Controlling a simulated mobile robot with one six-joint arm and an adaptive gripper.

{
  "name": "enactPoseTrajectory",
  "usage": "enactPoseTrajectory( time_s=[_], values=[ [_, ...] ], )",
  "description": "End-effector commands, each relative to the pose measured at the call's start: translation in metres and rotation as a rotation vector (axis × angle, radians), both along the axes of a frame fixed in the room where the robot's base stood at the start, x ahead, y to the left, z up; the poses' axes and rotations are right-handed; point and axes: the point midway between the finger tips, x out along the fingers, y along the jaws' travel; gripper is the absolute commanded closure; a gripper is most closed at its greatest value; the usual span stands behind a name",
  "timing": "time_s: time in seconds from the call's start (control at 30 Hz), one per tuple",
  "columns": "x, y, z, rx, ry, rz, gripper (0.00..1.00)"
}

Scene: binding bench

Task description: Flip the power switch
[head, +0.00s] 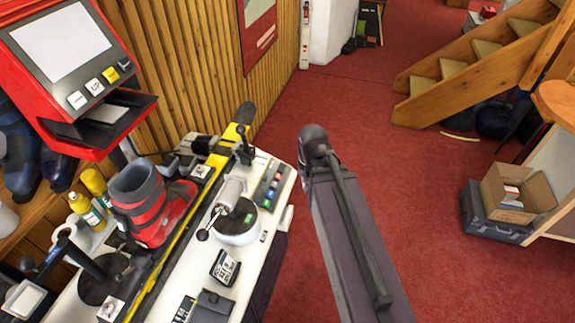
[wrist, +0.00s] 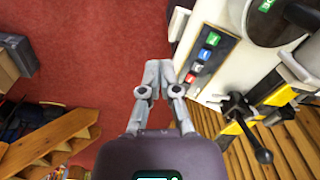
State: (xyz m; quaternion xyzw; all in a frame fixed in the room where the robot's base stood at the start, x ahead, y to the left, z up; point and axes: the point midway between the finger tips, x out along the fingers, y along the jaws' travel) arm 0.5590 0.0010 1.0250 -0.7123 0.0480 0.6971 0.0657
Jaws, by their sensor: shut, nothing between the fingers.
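A panel of coloured buttons (head: 270,185) sits on the white bench top near its right edge. It also shows in the wrist view (wrist: 203,58), to the right of my fingers. A small pale block (wrist: 178,24) shows at the bench edge in the wrist view, ahead of my fingertips. I cannot tell which of these is the power switch. My gripper (wrist: 159,68) is shut and empty, beside the bench edge over the floor. My arm mostly hides it in the head view.
The white bench (head: 258,262) carries a ski (head: 160,262) and a red boot (head: 150,205). A black-knobbed lever (wrist: 245,122) stands up near the button panel. A red screen unit (head: 75,60) is at left. Red floor (head: 440,210) is open to the right.

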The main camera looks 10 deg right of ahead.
Motion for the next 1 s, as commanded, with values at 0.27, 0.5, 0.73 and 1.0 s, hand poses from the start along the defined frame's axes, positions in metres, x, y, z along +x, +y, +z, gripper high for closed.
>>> enactPoseTrajectory(
  time_s=[0.27,0.5,0.73,1.0],
  values=[
    [0.044,-0.002,-0.019,0.056,-0.032,-0.299,1.00],
    [0.082,-0.004,-0.033,0.121,-0.050,-0.581,1.00],
    [0.118,-0.007,-0.046,0.189,-0.055,-0.851,1.00],
    [0.160,-0.013,-0.060,0.278,-0.045,-1.170,1.00]
  ],
)
